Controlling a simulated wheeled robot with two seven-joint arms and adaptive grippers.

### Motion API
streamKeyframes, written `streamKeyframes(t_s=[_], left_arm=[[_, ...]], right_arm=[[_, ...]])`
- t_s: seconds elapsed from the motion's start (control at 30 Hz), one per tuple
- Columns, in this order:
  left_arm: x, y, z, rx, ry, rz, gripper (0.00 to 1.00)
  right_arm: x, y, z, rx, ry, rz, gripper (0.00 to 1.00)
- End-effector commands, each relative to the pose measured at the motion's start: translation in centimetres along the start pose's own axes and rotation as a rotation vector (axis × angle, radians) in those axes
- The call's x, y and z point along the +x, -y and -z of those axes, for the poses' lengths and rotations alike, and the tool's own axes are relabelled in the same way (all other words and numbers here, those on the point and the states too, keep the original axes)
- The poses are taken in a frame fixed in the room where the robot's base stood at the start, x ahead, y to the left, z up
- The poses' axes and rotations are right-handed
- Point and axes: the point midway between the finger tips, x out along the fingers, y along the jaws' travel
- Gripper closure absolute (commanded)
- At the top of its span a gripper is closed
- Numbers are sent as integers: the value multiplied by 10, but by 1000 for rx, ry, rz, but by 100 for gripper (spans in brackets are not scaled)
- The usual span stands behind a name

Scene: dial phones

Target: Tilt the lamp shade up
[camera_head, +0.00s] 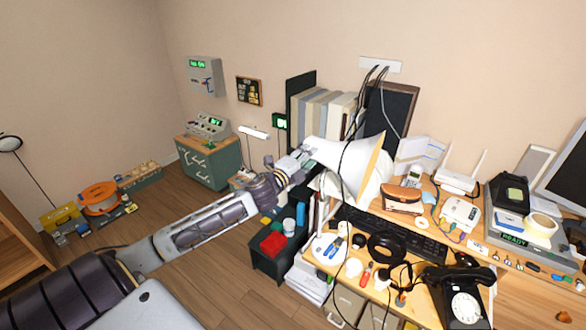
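The white lamp shade (347,160) is a large cone above the left part of the desk. Its wide, cream-lined mouth faces right and its narrow end points left. My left arm reaches in from the lower left, and my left gripper (303,157) is at the narrow end of the shade. The fingertips overlap the shade's white back, so I cannot tell whether they grip it or only touch it. The lamp's stand is mostly hidden behind the shade and the desk items. My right gripper is not in view.
The desk (384,283) is crowded with a black rotary phone (461,295), a keyboard (421,240), headphones (386,246) and a brown pouch (403,199). Books (322,108) stand behind the shade. Dark cables hang in front of it. The wooden floor (205,262) at left is partly free.

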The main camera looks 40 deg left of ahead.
Motion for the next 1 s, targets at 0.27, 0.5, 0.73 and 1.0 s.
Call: streamKeyframes(t_s=[0.27, 0.5, 0.73, 1.0], left_arm=[[-12, -1, 0, 0, 0, -1, 62], [-25, -1, 0, -1, 0, -1, 62], [-38, -1, 0, -1, 0, -1, 62], [-53, -1, 0, -1, 0, -1, 62]], right_arm=[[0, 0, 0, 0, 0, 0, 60], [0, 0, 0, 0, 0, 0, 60], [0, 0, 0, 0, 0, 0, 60], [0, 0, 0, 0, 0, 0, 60]])
